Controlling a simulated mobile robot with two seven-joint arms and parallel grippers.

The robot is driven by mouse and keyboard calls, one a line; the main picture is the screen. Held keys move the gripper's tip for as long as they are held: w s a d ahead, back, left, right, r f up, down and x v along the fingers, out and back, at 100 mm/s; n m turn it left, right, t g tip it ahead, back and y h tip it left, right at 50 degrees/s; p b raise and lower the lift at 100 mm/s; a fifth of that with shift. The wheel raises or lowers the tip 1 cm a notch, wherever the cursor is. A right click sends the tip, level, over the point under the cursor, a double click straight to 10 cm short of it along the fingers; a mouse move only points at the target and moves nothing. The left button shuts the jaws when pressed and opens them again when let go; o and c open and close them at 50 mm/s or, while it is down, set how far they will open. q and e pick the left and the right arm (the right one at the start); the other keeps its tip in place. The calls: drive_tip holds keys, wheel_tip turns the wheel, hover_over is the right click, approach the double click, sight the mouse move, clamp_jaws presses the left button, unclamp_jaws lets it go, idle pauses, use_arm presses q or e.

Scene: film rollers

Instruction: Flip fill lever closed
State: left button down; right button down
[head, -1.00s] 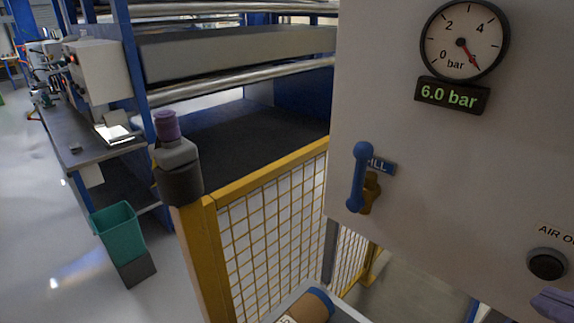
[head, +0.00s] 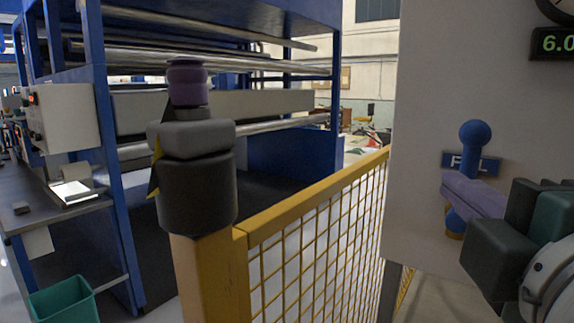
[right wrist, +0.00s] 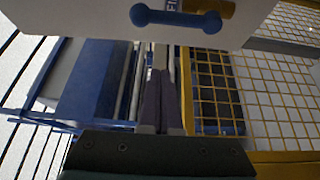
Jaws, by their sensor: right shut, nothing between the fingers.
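My left gripper is not in view.
A yellow mesh fence (head: 320,235) runs beside the panel (head: 430,60). A dark unit with a purple top (head: 186,85) stands on its post. A pressure display (head: 556,43) is at the upper right. A blue machine frame with rollers (head: 215,62) stands behind, a green bin (head: 65,300) at lower left.

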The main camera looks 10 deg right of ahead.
drive_tip(key=w+d+p, duration=0.4)
drive_tip(key=w+d, duration=0.2)
drive_tip(key=w, duration=0.1)
drive_tip(key=shift+d, duration=0.2)
idle(0.4)
